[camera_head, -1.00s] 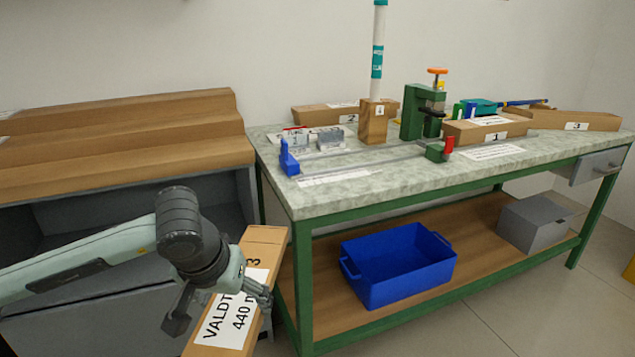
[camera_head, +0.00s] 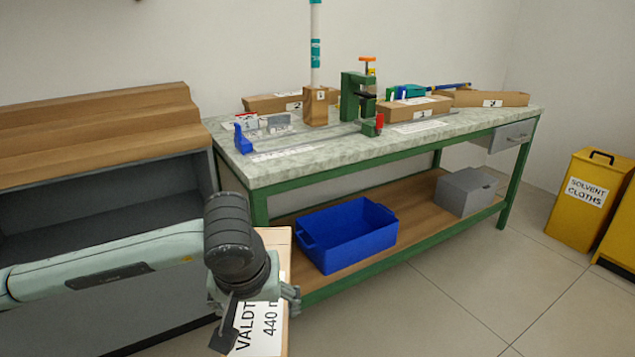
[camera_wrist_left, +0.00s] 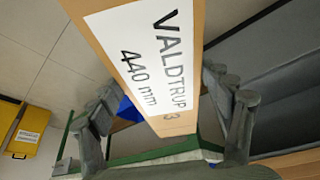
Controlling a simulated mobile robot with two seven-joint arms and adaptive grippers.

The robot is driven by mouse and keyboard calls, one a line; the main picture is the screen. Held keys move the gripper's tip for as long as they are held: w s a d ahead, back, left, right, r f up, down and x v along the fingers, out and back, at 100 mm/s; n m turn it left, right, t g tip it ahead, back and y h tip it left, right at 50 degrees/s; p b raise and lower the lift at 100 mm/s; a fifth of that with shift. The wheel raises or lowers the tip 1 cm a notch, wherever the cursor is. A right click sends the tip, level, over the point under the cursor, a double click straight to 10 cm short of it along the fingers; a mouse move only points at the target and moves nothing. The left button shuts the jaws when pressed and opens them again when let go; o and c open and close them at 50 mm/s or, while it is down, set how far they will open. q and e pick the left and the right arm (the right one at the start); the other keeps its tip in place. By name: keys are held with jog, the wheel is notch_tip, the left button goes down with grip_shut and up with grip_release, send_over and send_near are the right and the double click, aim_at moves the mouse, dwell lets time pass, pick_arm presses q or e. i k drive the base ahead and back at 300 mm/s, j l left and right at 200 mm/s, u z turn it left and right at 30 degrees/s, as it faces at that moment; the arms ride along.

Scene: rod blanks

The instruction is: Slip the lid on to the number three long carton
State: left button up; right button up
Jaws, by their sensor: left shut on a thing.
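The lid (camera_head: 275,240) is a long brown cardboard piece with a white label reading VALDTRUP, 440 mm and 3. My left gripper (camera_head: 258,310) is shut on it and holds it in front of the bench's left end, clear of the top. In the left wrist view the lid (camera_wrist_left: 165,60) passes between the fingers. The number three long carton (camera_head: 492,98) lies at the far right back of the bench top. Its white tag with a 3 faces me; I cannot tell what is inside. My right gripper is not in view.
A blue crate (camera_head: 350,240) and grey box (camera_head: 467,190) sit below. A yellow solvent bin (camera_head: 585,200) stands right. Floor in front is clear.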

aim_at(474, 98)
jog(key=i+l, duration=0.25)
jog(key=l, duration=0.4)
jog(key=i+l, duration=0.25)
jog(key=l, duration=0.45)
jog(key=i+l, duration=0.25)
jog(key=l, duration=0.4)
jog(key=i+l, duration=0.25)
jog(key=l, duration=0.45)
jog(key=i+l, duration=0.25)
jog(key=l, duration=0.4)
jog(key=i+l, duration=0.25)
jog(key=l, duration=0.45)
jog(key=i+l, duration=0.25)
jog(key=l, duration=0.4)
jog(key=i+l, duration=0.25)
jog(key=l, duration=0.45)
jog(key=j+u, duration=0.05)
